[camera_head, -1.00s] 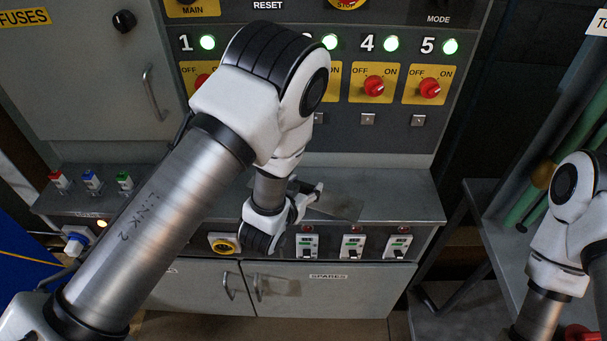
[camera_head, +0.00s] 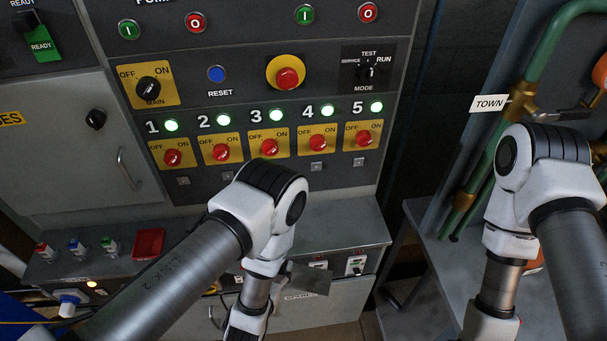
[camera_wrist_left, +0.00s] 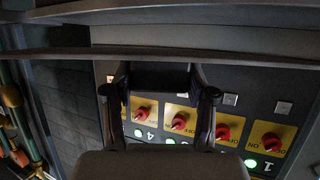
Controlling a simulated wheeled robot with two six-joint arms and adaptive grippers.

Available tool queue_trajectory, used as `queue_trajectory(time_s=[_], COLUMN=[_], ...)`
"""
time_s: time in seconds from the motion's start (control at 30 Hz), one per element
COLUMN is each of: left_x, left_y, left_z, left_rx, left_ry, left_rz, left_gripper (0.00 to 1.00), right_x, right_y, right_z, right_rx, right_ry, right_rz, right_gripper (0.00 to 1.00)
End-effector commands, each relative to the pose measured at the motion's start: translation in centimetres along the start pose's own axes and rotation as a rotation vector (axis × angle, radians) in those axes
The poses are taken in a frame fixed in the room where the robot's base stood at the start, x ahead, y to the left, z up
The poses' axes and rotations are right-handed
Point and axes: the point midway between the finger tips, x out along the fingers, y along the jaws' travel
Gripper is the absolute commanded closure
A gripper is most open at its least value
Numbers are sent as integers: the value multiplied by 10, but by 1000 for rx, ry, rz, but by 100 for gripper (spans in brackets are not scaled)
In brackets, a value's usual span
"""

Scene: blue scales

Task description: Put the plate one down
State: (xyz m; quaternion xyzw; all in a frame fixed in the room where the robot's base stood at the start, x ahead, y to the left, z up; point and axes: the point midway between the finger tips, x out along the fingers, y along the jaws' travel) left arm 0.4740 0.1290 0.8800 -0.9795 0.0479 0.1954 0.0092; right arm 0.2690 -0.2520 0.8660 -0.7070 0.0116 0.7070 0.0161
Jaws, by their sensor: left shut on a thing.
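Plate one appears to be the flat grey plate (camera_head: 310,279) that sticks out to the right of my left wrist in the head view, in front of the lower ledge. My left gripper (camera_wrist_left: 160,80) shows in the left wrist view, with its two dark fingers on either side of a dark piece. It is shut on the plate.
The grey ledge (camera_head: 345,224) runs below the panel of red switches (camera_head: 269,146). A red tray (camera_head: 148,243) and small coloured switches (camera_head: 76,246) are at its left. A grey bench (camera_head: 440,250) with green pipes (camera_head: 480,165) stands at the right.

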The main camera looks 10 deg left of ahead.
Motion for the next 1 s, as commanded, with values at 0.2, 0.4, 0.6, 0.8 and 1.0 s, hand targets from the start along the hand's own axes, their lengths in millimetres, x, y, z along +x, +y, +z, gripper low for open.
queue_trajectory(time_s=[0.2, 0.4, 0.6, 0.8, 1.0], left_x=[38, 48, 25, 16, 17], left_y=[-20, -54, -75, -75, -75], left_z=[-38, -76, -73, -62, -63], left_rx=[-8, -26, -38, -37, -38], left_ry=[13, 8, -4, 2, 2], left_rz=[-25, -61, -88, -89, -90], left_gripper=[97, 97, 97, 97, 96], right_x=[41, 82, 98, 93, 94], right_y=[0, 1, 1, 1, 1], right_z=[0, 0, 0, 0, 0], right_rx=[0, 0, 0, 0, 0], right_ry=[0, -1, -1, 0, 0], right_rz=[0, 0, 0, 0, 0], right_gripper=[60, 60, 60, 60, 60])
